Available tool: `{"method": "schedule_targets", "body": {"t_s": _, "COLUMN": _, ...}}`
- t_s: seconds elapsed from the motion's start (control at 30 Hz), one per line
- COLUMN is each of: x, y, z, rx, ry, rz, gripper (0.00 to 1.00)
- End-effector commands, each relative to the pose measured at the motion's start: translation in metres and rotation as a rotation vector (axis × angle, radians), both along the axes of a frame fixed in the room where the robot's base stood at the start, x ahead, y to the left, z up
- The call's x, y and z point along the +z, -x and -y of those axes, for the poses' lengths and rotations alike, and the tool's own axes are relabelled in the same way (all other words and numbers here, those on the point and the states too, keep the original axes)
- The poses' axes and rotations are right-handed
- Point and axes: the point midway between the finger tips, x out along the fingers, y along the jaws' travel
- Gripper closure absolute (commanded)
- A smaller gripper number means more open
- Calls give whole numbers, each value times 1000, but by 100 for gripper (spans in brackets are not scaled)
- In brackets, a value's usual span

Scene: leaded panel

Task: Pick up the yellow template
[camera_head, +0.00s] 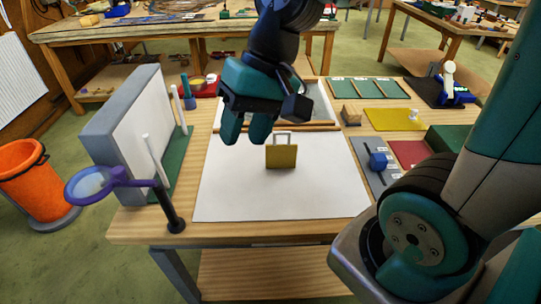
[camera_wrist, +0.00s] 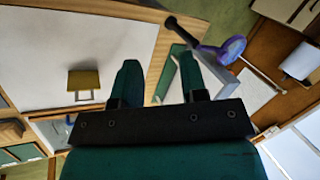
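The yellow template (camera_head: 281,157) is a small square plate with a pale loop handle on its far edge. It lies on a white sheet (camera_head: 235,195) on the wooden bench. In the wrist view the yellow template (camera_wrist: 84,80) shows left of my fingers, with nothing between them. My gripper (camera_head: 246,130) is above the sheet, to the left of the template and apart from it. Its two teal fingers (camera_wrist: 159,80) are spread and empty, pointing down.
A purple magnifier (camera_head: 115,175) on a dark stand and an upright grey-white panel (camera_head: 130,135) stand at the bench's left. A yellow mat (camera_head: 390,119), a blue item (camera_head: 379,160) and a red mat (camera_head: 410,153) are on the right. The sheet's front is clear.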

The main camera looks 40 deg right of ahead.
Motion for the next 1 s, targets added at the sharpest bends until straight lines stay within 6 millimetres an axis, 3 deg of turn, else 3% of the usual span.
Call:
{"method": "schedule_targets", "body": {"t_s": 0.03, "x": -3, "y": -26, "z": 27, "rx": -236, "ry": -25, "rz": -81, "gripper": 61}}
{"method": "schedule_targets", "body": {"t_s": 0.1, "x": -8, "y": -56, "z": 64, "rx": -564, "ry": -74, "rz": -192, "gripper": 61}}
{"method": "schedule_targets", "body": {"t_s": 0.2, "x": -19, "y": -85, "z": 124, "rx": -1004, "ry": -158, "rz": -351, "gripper": 61}}
{"method": "schedule_targets", "body": {"t_s": 0.3, "x": -32, "y": -100, "z": 181, "rx": -1371, "ry": -249, "rz": -489, "gripper": 61}}
{"method": "schedule_targets", "body": {"t_s": 0.4, "x": -42, "y": -103, "z": 225, "rx": -1635, "ry": -328, "rz": -600, "gripper": 61}}
{"method": "schedule_targets", "body": {"t_s": 0.5, "x": -50, "y": -102, "z": 251, "rx": -1793, "ry": -381, "rz": -670, "gripper": 61}}
{"method": "schedule_targets", "body": {"t_s": 0.67, "x": -65, "y": -105, "z": 256, "rx": -1870, "ry": -408, "rz": -712, "gripper": 61}}
{"method": "schedule_targets", "body": {"t_s": 1.0, "x": -127, "y": -128, "z": 220, "rx": -1868, "ry": -404, "rz": -712, "gripper": 61}}
